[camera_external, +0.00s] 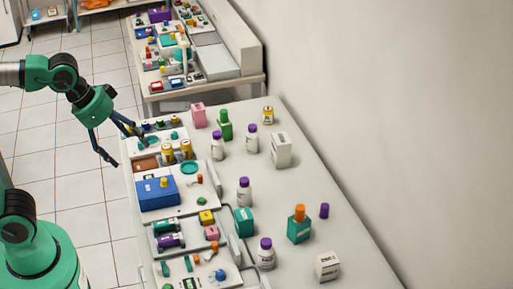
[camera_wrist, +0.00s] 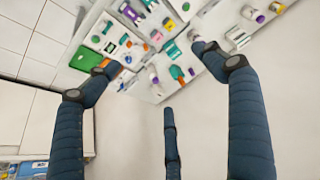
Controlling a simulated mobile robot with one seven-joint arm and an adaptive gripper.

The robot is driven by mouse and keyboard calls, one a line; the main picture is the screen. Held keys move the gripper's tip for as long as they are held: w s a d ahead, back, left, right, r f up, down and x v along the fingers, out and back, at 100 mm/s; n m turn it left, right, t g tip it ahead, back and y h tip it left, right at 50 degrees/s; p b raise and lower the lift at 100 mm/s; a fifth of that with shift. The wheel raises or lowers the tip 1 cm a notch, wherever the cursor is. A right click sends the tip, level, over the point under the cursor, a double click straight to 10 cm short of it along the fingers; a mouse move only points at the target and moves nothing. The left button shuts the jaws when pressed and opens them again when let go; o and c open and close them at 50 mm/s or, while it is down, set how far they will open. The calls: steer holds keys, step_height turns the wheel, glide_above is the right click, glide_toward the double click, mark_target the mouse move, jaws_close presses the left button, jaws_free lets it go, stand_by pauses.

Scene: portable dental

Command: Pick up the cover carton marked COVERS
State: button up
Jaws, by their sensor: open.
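No carton can be read as COVERS at this size. A white carton (camera_external: 281,150) with small print stands upright on the right side of the bench. A smaller white carton (camera_external: 327,267) with dark marks stands near the front right. A pink carton (camera_external: 199,115) and a teal carton (camera_external: 243,222) also stand there; their print is unreadable. My gripper (camera_external: 128,150) is open and empty at the left edge of the bench, apart from all these cartons. In the wrist view my gripper (camera_wrist: 155,58) has its fingers spread, with nothing between them; the cartons there are too small to identify.
White bottles with purple caps (camera_external: 244,192) and a teal box with an orange cap (camera_external: 300,228) stand among the cartons. Trays with a blue box (camera_external: 158,195) and small items fill the left side. A wall (camera_external: 400,120) bounds the right. Bare bench lies between bottles.

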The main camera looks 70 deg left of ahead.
steer(key=w+a+r+p, duration=0.1)
steer(key=w+a, duration=0.1)
steer(key=w, duration=0.6)
steer(key=w+a+r+p, duration=0.1)
steer(key=w+a, duration=0.1)
steer(key=w, duration=0.5)
steer(key=p, duration=0.6)
glide_above(278, 139)
steer(key=s, duration=0.4)
step_height(278, 139, down, 24)
steer(key=shift+a+m+g, duration=0.25)
steer(key=shift+m+g, duration=0.05)
steer(key=shift+g, duration=0.1)
steer(key=shift+f, duration=0.1)
steer(key=b+x, duration=0.1)
steer(key=x, duration=0.6)
steer(key=shift+d+f, duration=0.15)
steer(key=shift+f, duration=0.05)
steer(key=shift+w+f, duration=0.3)
steer(key=shift+f, duration=0.1)
